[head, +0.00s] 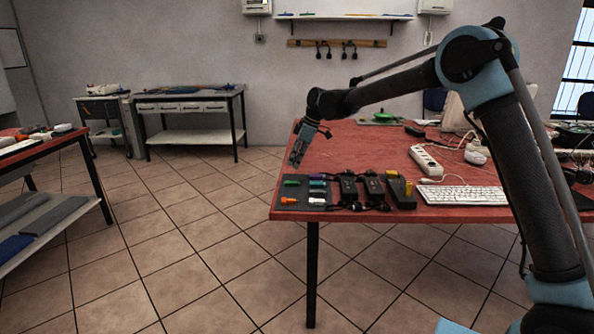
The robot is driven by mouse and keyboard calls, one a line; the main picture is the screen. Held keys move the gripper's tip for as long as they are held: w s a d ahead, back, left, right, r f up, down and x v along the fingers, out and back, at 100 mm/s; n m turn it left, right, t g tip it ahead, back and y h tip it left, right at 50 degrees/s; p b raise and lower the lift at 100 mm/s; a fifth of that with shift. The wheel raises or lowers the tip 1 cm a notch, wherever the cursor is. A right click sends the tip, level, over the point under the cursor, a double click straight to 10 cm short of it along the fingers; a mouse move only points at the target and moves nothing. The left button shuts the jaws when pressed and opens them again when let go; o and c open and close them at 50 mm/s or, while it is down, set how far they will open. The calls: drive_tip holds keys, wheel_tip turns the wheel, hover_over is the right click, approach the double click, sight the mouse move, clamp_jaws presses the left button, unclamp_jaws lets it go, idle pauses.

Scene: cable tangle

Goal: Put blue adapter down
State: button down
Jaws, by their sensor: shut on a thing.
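My gripper (294,160) hangs fingers-down above the left end of the red-topped table, over the back left of a dark mat (300,210). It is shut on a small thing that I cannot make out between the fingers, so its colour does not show. I cannot tell whether any of these is the blue adapter. The fingertips appear apart from the mat.
Black power bricks (348,188) with cables stand right of the small pieces, one beside a yellow part. A white keyboard (463,195) and a white power strip (425,160) lie further right. The red table top (360,145) is clear behind the bricks.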

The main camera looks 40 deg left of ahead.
drive_tip(key=shift+f, duration=1.7)
drive_tip(key=c, duration=1.5)
unclamp_jaws()
drive_tip(key=shift+f, duration=0.1)
drive_tip(key=v, duration=1.2)
drive_tip(key=shift+a, duration=0.1)
